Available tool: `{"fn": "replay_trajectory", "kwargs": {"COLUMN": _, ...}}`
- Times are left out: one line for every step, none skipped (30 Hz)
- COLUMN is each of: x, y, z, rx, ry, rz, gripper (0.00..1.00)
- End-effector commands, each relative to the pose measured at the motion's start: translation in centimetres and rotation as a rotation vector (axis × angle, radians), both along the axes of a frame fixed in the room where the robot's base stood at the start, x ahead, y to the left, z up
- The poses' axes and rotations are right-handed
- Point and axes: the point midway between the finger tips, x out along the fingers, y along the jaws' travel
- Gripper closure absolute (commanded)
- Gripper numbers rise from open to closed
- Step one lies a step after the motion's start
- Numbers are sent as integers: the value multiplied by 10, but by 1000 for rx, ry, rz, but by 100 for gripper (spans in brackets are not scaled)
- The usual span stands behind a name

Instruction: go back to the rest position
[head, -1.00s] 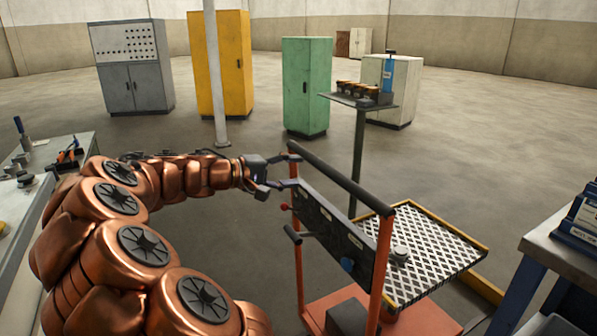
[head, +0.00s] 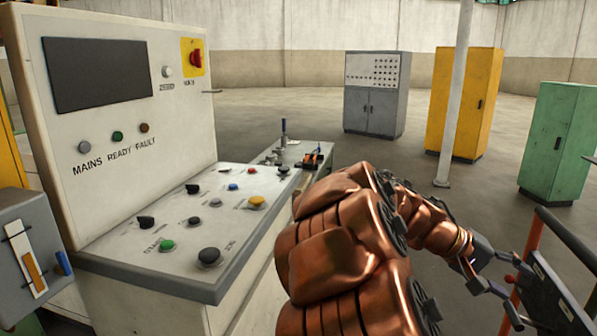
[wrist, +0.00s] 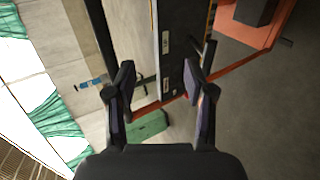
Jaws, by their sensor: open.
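My gripper (head: 506,274) is at the right edge of the head view, beside the dark panel (head: 543,291) of the orange-framed cart. In the wrist view my gripper (wrist: 166,82) has its two fingers apart, with the narrow dark panel (wrist: 172,45) showing in the gap between them. I see nothing held. Whether the fingers touch the panel I cannot tell. My arm is stretched out to the right, bent, in front of the console.
A control console (head: 130,155) with buttons and a screen stands close at left. A low bench (head: 310,154) with tools lies behind it. Grey (head: 376,93), yellow (head: 464,103) and green (head: 556,143) cabinets and a pale post (head: 456,95) stand farther back. Floor between is clear.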

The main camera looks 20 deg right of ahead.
Motion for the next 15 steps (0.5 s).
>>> {"fn": "replay_trajectory", "kwargs": {"x": 2, "y": 20, "z": -9, "rx": 49, "ry": -36, "rz": 17, "gripper": 46}}
{"fn": "replay_trajectory", "kwargs": {"x": 2, "y": 31, "z": -16, "rx": 83, "ry": -53, "rz": 25, "gripper": 46}}
{"fn": "replay_trajectory", "kwargs": {"x": 3, "y": 46, "z": -26, "rx": 128, "ry": -73, "rz": 37, "gripper": 46}}
{"fn": "replay_trajectory", "kwargs": {"x": 4, "y": 58, "z": -33, "rx": 164, "ry": -90, "rz": 47, "gripper": 46}}
{"fn": "replay_trajectory", "kwargs": {"x": 4, "y": 70, "z": -39, "rx": 198, "ry": -106, "rz": 59, "gripper": 46}}
{"fn": "replay_trajectory", "kwargs": {"x": 5, "y": 87, "z": -48, "rx": 246, "ry": -126, "rz": 76, "gripper": 46}}
{"fn": "replay_trajectory", "kwargs": {"x": 6, "y": 100, "z": -55, "rx": 284, "ry": -139, "rz": 88, "gripper": 46}}
{"fn": "replay_trajectory", "kwargs": {"x": 6, "y": 112, "z": -62, "rx": 322, "ry": -147, "rz": 102, "gripper": 46}}
{"fn": "replay_trajectory", "kwargs": {"x": 7, "y": 130, "z": -71, "rx": 373, "ry": -163, "rz": 121, "gripper": 46}}
{"fn": "replay_trajectory", "kwargs": {"x": 7, "y": 144, "z": -77, "rx": 411, "ry": -173, "rz": 139, "gripper": 46}}
{"fn": "replay_trajectory", "kwargs": {"x": 8, "y": 158, "z": -82, "rx": 449, "ry": -181, "rz": 156, "gripper": 46}}
{"fn": "replay_trajectory", "kwargs": {"x": 7, "y": 177, "z": -91, "rx": 504, "ry": -190, "rz": 179, "gripper": 46}}
{"fn": "replay_trajectory", "kwargs": {"x": 6, "y": 191, "z": -97, "rx": 544, "ry": -193, "rz": 195, "gripper": 46}}
{"fn": "replay_trajectory", "kwargs": {"x": 5, "y": 206, "z": -102, "rx": 585, "ry": -197, "rz": 214, "gripper": 46}}
{"fn": "replay_trajectory", "kwargs": {"x": 4, "y": 225, "z": -109, "rx": 638, "ry": -202, "rz": 240, "gripper": 46}}
